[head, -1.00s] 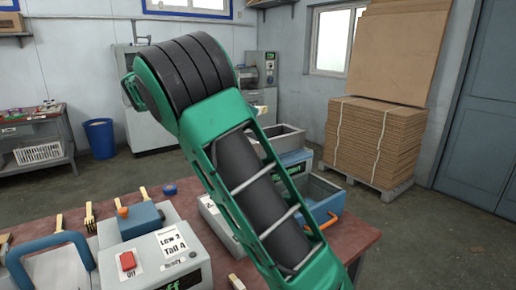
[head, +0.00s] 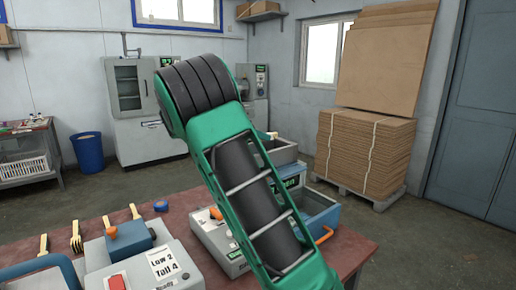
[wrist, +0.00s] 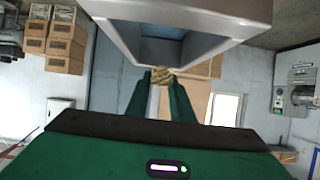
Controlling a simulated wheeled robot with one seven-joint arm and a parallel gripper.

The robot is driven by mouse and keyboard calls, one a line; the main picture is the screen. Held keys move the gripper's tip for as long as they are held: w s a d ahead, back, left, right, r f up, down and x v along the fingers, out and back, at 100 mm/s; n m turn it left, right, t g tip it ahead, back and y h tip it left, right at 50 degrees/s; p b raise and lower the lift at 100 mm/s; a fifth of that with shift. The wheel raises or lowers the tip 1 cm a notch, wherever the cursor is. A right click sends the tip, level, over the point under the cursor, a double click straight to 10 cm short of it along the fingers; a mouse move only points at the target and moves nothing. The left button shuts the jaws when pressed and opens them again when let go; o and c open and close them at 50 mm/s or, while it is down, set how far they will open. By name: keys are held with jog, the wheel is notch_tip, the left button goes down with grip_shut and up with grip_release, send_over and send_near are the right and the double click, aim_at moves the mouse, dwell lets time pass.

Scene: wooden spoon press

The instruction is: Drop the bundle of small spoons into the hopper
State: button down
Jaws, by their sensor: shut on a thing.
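My gripper (wrist: 160,92) is shut on the small spoon bundle (wrist: 162,76), a tan clump between its green fingertips in the wrist view. A grey open-topped box, which looks like the hopper (wrist: 115,40), fills the upper middle of that view, close beyond the bundle. In the head view, the hopper (head: 284,158) stands behind my green arm, above a machine with a green-lettered label. A tan bit of the bundle (head: 272,135) shows beside my arm near its upper rim. My arm hides the gripper and part of the hopper there. I cannot tell if the bundle is over the opening.
A blue tray (head: 318,208) with an orange handle sits at the right of the reddish table (head: 180,212). A grey control box (head: 212,240) stands left of my arm. A press with a red button (head: 118,282) and loose wooden utensils (head: 76,238) are at front left.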

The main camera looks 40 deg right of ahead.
jog(key=shift+f, duration=1.95)
jog(key=shift+f, duration=0.6)
jog(key=c, duration=1.6)
grip_release()
jog(key=shift+o, duration=0.2)
jog(key=shift+r, duration=0.25)
jog(key=v, duration=1.2)
jog(key=shift+r, duration=0.35)
